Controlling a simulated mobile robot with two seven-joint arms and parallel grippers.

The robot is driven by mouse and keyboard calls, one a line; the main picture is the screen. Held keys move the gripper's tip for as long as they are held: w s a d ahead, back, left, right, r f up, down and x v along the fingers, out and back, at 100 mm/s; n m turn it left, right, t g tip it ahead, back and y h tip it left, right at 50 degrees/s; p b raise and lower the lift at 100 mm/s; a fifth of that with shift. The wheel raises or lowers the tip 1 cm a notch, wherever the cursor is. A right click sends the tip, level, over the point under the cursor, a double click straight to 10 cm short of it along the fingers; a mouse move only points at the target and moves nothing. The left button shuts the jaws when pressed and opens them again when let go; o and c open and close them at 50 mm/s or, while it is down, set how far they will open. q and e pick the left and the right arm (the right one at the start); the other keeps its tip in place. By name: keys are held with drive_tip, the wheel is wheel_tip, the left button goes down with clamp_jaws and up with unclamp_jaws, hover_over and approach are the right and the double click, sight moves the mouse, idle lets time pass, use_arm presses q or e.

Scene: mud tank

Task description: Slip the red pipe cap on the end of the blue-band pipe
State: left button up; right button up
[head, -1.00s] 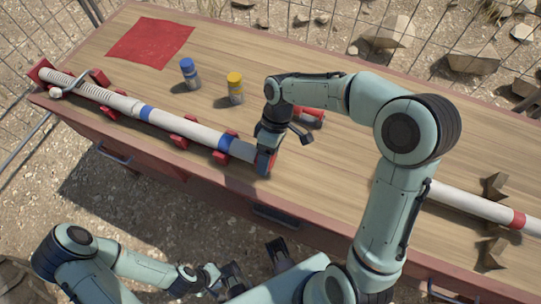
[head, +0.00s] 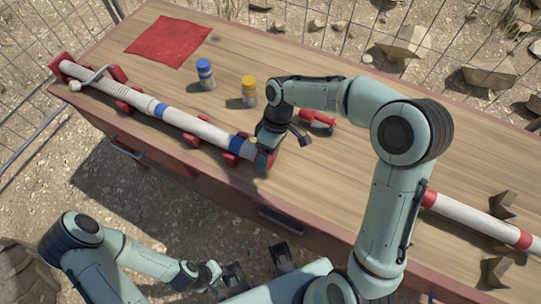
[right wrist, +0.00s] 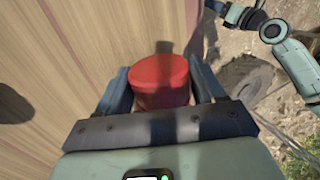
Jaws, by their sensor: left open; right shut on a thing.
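The blue-band pipe (head: 190,122), pale with two blue bands and a ribbed far-left part, lies in red supports along the table's front edge. The red pipe cap (right wrist: 160,78) is between the fingers of my right gripper (right wrist: 162,92), which is shut on it. In the head view my right gripper (head: 266,160) is at the pipe's right end, and the cap shows there as a bit of red. The fingers cover the join, so I cannot tell whether the cap is around the pipe end or only against it. My left gripper (head: 258,264) is open and empty, off the table's front.
A blue-capped bottle (head: 206,75), a yellow-capped bottle (head: 249,92) and a red object (head: 318,122) stand or lie behind the pipe. A red cloth (head: 168,42) is at the back left. A red-banded pipe (head: 480,222) rests near brown blocks at right.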

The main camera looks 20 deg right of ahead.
drive_tip(key=shift+w+a, duration=0.35)
drive_tip(key=shift+w, duration=0.05)
drive_tip(key=o, duration=0.9)
drive_tip(key=p+v, duration=0.2)
drive_tip(key=v, duration=1.1)
drive_tip(key=shift+d+r, duration=0.1)
drive_tip(key=shift+r, duration=0.05)
